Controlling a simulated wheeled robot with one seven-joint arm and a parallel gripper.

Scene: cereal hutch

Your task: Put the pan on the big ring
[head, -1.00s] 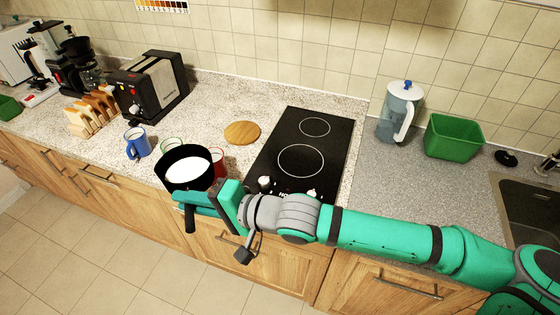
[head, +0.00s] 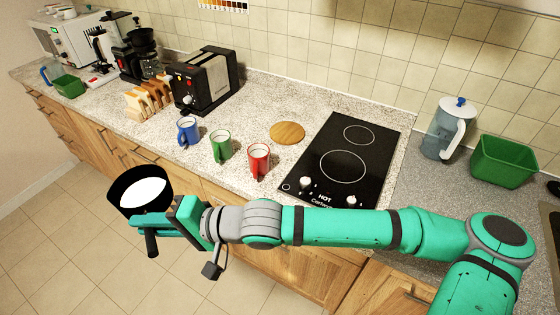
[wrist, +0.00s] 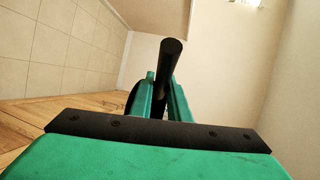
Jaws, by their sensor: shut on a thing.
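A black pan (head: 122,188) with white contents is held out over the floor, in front of the counter edge, at the left of the head view. My gripper (head: 172,222) is shut on its dark handle. In the wrist view the black handle (wrist: 168,62) stands between the green fingers of my gripper (wrist: 166,98), and the pan's body is mostly hidden. The black hob (head: 330,180) lies on the counter to the right. Its big ring (head: 343,151) is the nearer one, and the small ring (head: 358,126) is behind it. Both rings are bare.
Blue (head: 188,134), green (head: 221,147) and red mugs (head: 259,162) stand in a row left of the hob. A round wooden board (head: 287,132) lies behind the red mug. A toaster (head: 207,80) and toast rack (head: 148,101) stand farther left. A jug (head: 440,138) is right of the hob.

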